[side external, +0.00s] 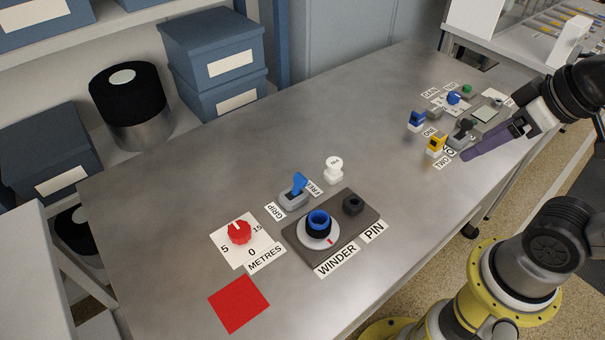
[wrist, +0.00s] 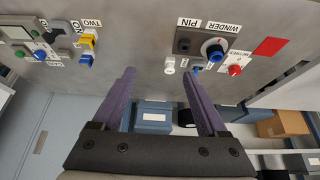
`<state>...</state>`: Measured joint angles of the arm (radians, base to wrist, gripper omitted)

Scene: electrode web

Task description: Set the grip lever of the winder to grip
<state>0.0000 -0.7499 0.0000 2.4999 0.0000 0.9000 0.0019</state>
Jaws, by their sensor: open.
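The grip lever (side external: 299,184) is a blue handle on a grey base beside the winder (side external: 319,228). Its base lies between the GRIP label (side external: 277,212) and the FREE label (side external: 315,187), and the handle appears to lean toward FREE. In the wrist view the lever (wrist: 196,69) is small, just beyond the right fingertip in the picture, partly hard to make out. My gripper (side external: 467,154), with purple fingers, is open and empty at the far right, well away from the lever; its fingers also show in the wrist view (wrist: 158,72).
A red METRES knob (side external: 239,232), a white knob (side external: 333,169) and a dark PIN piece (side external: 353,204) surround the lever. Blue and yellow (side external: 436,145) switches stand near my gripper. A red square (side external: 238,303) lies at the front. The bench's middle is clear.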

